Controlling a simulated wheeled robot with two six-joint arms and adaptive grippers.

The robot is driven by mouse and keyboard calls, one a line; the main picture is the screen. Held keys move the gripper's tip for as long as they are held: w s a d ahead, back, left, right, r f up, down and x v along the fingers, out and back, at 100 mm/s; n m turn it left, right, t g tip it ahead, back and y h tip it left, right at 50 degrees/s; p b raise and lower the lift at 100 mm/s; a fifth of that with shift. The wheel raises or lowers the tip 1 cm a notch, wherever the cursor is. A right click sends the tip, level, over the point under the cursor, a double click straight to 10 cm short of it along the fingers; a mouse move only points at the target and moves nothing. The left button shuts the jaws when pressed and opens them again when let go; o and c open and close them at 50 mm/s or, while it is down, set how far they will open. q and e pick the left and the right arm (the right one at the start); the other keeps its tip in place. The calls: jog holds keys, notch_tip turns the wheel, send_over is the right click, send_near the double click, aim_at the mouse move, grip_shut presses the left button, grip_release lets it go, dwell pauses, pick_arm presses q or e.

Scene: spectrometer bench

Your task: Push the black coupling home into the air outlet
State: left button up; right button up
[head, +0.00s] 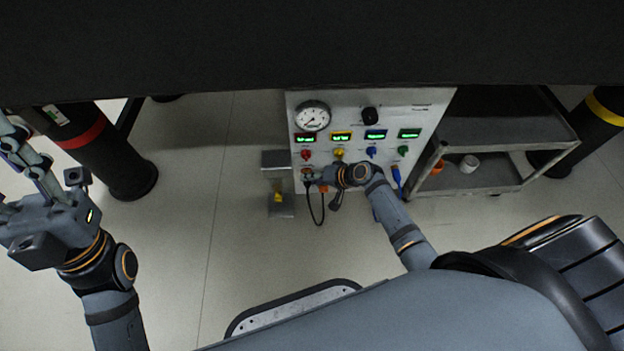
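The pale panel (350,100) carries a gauge, a black knob, small lit displays and coloured knobs. Its lower left part, below the red knob (306,154), has a small dark fitting (307,172) with a black hose (311,208) looping below it. I cannot tell the black coupling from the outlet at this size, nor how far in it sits. My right gripper (319,176) is at this fitting, reaching in from the right. Its fingers are too small and dark to read. My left gripper (22,155) is raised at the left edge, far from the panel, with its fingers partly cut off.
A blue hose (397,178) hangs at the panel's lower right. A grey cart (485,180) with a white item (469,164) and an orange item stands right of it. A small stand (279,208) with a yellow piece is to the left. Dark posts flank the scene. The floor between is clear.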

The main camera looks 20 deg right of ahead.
jog(key=o, duration=0.4)
jog(key=v, duration=1.2)
jog(key=shift+d+f, duration=0.1)
